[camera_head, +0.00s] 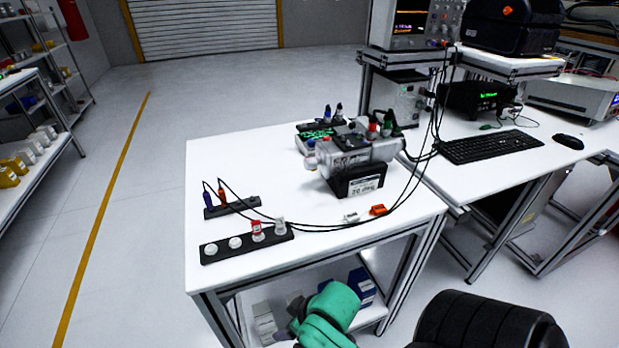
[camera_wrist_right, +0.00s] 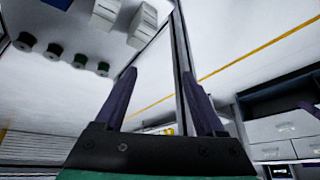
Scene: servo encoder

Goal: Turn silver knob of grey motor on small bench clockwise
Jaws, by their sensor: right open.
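The grey motor (camera_head: 372,154) lies on its side on a black labelled stand (camera_head: 345,187) on the small white bench (camera_head: 240,165). Its small silver knob (camera_head: 311,163) sticks out at the left end. My right arm, in teal, enters at the bottom of the head view, below the bench's front edge and well away from the motor. In the right wrist view, the two dark purple fingers of my right gripper (camera_wrist_right: 159,75) are spread apart with nothing between them. My left gripper does not show.
Black strips with knobs (camera_head: 246,243) and plugs (camera_head: 232,207) lie at the bench's front left. Black cables loop in front of the motor. Orange (camera_head: 378,209) and white connectors lie near the front right edge. A keyboard (camera_head: 490,146) is on the right desk.

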